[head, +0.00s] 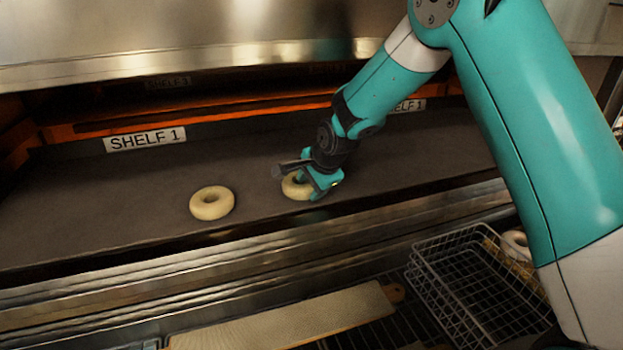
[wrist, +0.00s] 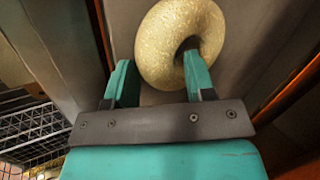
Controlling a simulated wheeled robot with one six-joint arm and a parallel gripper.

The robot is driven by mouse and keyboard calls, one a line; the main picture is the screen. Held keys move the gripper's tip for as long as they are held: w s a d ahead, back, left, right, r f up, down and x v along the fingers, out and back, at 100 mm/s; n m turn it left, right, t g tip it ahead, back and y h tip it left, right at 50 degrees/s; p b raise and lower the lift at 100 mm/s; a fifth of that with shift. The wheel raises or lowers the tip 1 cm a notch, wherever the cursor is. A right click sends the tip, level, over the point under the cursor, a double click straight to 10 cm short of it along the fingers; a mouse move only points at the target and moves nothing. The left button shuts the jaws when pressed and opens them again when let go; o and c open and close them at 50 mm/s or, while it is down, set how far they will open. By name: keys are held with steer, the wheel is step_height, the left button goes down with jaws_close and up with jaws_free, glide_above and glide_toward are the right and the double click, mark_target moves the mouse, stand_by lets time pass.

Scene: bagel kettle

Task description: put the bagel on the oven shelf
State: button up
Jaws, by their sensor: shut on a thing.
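A pale bagel (head: 296,186) is at my gripper (head: 321,184), over the dark oven shelf (head: 110,215) near its front edge. The bagel also shows in the wrist view (wrist: 170,50), where one finger of my gripper (wrist: 158,80) passes into its hole and the other stands outside its rim. The gripper is shut on the bagel's ring. I cannot tell whether the bagel touches the shelf. A second pale bagel (head: 212,203) lies flat on the shelf, to the left of the gripper.
A label reading SHELF 1 (head: 145,140) is at the shelf's back. The metal oven hood (head: 180,40) hangs low above the opening. Below the front edge are a wire basket (head: 470,285) holding bagels and a light board (head: 290,318). The shelf's left side is clear.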

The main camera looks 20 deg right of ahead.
steer(key=o, duration=0.6)
steer(key=shift+f, duration=0.1)
steer(key=b+v, duration=0.4)
steer(key=v, duration=0.8)
steer(key=s+a+n+g+y, duration=0.1)
steer(key=s+a+n+g, duration=0.1)
steer(key=s+n, duration=0.5)
steer(key=s+a+n+g, duration=0.1)
steer(key=s+a+n, duration=0.2)
steer(key=s+n, duration=0.4)
steer(key=s+a+n+g+y, duration=0.1)
steer(key=s+n, duration=0.6)
steer(key=s, duration=1)
steer(key=shift+a+r+n+g+y+p, duration=0.2)
steer(key=shift+a+g, duration=0.2)
steer(key=shift+a, duration=0.15)
steer(key=shift+a+r+n+g+y+p, duration=0.1)
steer(key=shift+a+n+g, duration=0.1)
steer(key=shift+a+g, duration=0.3)
steer(key=shift+f, duration=0.1)
